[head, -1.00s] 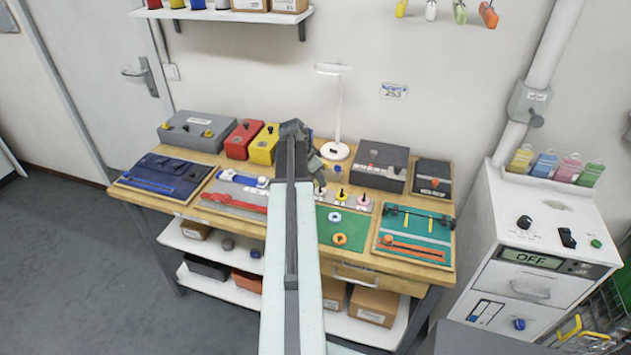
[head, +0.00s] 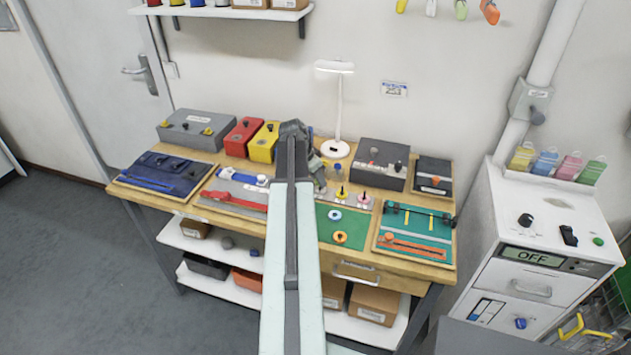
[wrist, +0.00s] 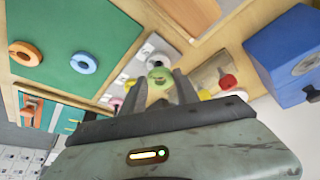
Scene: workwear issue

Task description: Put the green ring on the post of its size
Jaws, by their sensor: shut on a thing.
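The green ring (wrist: 160,77) shows between my gripper's fingertips in the wrist view. My gripper (wrist: 162,88) is shut on it, over the grey post board (wrist: 168,50). In the head view my arm hides the ring and most of the gripper. The board carries a yellow-based post (head: 341,193) and a pink-based post (head: 364,200). These also show in the wrist view as the yellow one (wrist: 130,84) and the pink one (wrist: 116,102). A pale post top shows just beyond the ring; I cannot tell whether the ring is around a post.
A blue ring (head: 335,215) and an orange ring (head: 340,237) lie on the green mat (head: 324,228). A desk lamp (head: 335,148), a dark grey box (head: 381,166) and red and yellow boxes stand behind. A teal tool board (head: 420,228) lies to the right.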

